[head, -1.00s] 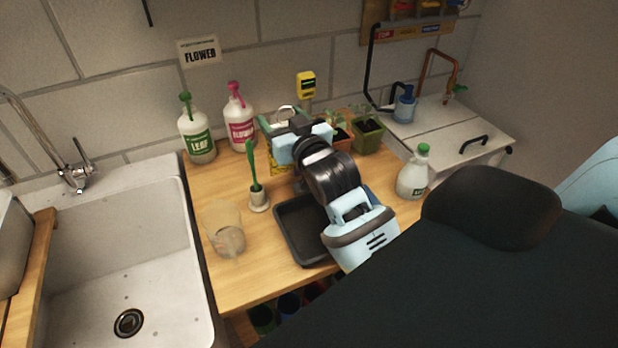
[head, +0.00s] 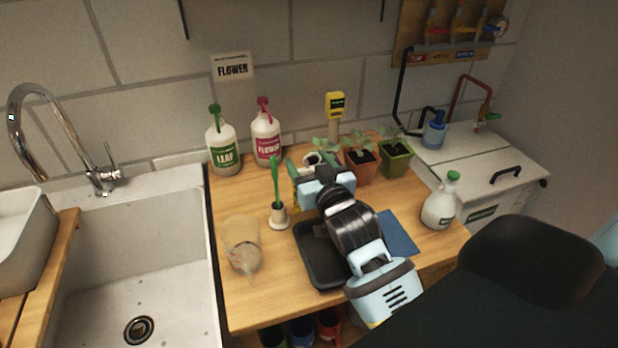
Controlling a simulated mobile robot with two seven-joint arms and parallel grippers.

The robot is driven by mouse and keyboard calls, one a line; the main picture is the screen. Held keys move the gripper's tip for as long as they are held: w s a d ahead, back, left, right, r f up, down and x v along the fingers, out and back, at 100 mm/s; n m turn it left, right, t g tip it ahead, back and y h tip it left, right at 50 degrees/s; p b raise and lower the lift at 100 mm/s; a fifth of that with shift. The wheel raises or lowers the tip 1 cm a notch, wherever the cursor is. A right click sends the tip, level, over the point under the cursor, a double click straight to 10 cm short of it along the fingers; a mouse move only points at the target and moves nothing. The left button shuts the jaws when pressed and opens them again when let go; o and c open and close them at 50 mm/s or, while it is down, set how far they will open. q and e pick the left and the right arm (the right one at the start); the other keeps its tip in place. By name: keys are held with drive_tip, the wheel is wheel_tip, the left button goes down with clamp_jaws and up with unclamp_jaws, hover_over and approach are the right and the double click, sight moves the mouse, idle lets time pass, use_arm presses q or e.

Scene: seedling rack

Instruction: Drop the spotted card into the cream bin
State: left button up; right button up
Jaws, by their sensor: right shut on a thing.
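My right gripper (head: 308,176) is over the back of the wooden worktop, behind the black tray, with its arm reaching in from the lower right. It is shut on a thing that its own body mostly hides. Only a thin yellowish edge shows below the fingers, which fits the spotted card, but its spots cannot be made out. I cannot pick out a cream bin in this view. My left gripper is not in view.
A black tray (head: 308,270) lies under my right arm, with a blue mat (head: 400,236) beside it. A brush in a holder (head: 279,214), a clear beaker (head: 243,262), labelled bottles (head: 224,156) and potted seedlings (head: 396,160) stand around. Coloured containers (head: 301,332) sit below the worktop.

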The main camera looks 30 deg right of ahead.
drive_tip(key=shift+f, duration=1.85)
drive_tip(key=shift+f+b, duration=0.15)
drive_tip(key=shift+b, duration=0.15)
drive_tip(key=o, duration=1.2)
